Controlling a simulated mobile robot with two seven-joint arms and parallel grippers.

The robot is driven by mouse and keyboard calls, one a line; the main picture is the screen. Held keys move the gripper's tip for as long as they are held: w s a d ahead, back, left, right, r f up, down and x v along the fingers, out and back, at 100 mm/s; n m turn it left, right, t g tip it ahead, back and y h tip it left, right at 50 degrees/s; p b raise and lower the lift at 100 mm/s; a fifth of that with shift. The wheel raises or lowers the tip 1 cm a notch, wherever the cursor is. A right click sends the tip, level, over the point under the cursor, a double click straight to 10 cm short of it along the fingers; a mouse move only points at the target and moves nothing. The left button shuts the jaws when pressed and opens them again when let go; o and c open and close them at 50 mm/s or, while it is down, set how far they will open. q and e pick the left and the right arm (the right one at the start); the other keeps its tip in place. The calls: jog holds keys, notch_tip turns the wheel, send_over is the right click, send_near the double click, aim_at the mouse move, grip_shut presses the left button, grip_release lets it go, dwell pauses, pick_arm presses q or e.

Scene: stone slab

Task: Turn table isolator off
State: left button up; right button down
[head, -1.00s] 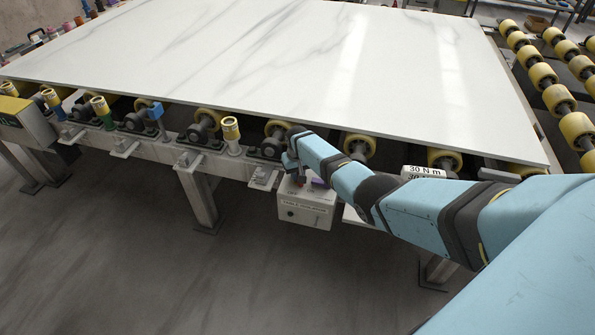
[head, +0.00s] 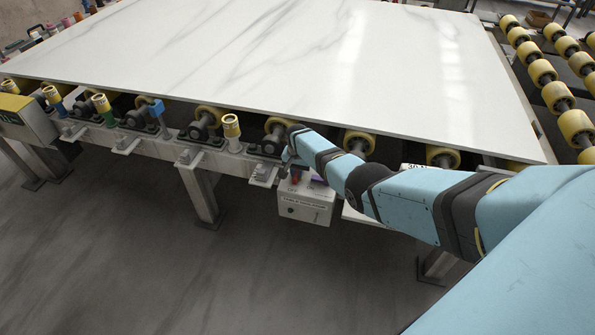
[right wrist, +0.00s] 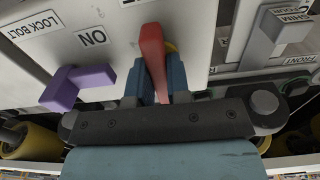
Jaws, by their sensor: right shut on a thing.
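The table isolator (head: 305,207) is a light grey box hanging under the front edge of the roller table. In the right wrist view a red lever (right wrist: 152,48) stands out from its face, close to an "ON" label (right wrist: 92,37). My right gripper (right wrist: 160,85) is shut on the red lever, with a blue finger on each side of it. In the head view the right gripper (head: 290,172) is small and partly hidden by its own wrist, at the top of the box. My left gripper is not in view.
A purple handle (right wrist: 77,86) near a "LOCK BOLT" label sits left of the lever. A grey handle (right wrist: 280,30) is at the right. The white stone slab (head: 270,55) overhangs just above my wrist, among yellow rollers (head: 359,143). The floor in front is clear.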

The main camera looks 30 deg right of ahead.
aim_at(297, 171)
dwell(0.4)
jog(key=c, duration=1.1)
grip_release()
jog(key=shift+r, duration=0.1)
jog(key=shift+r, duration=0.3)
notch_tip(297, 171, up, 7)
jog(key=p, duration=0.3)
jog(key=shift+f, duration=0.1)
jog(key=shift+r+p, duration=0.3)
jog(key=shift+r, duration=2.85)
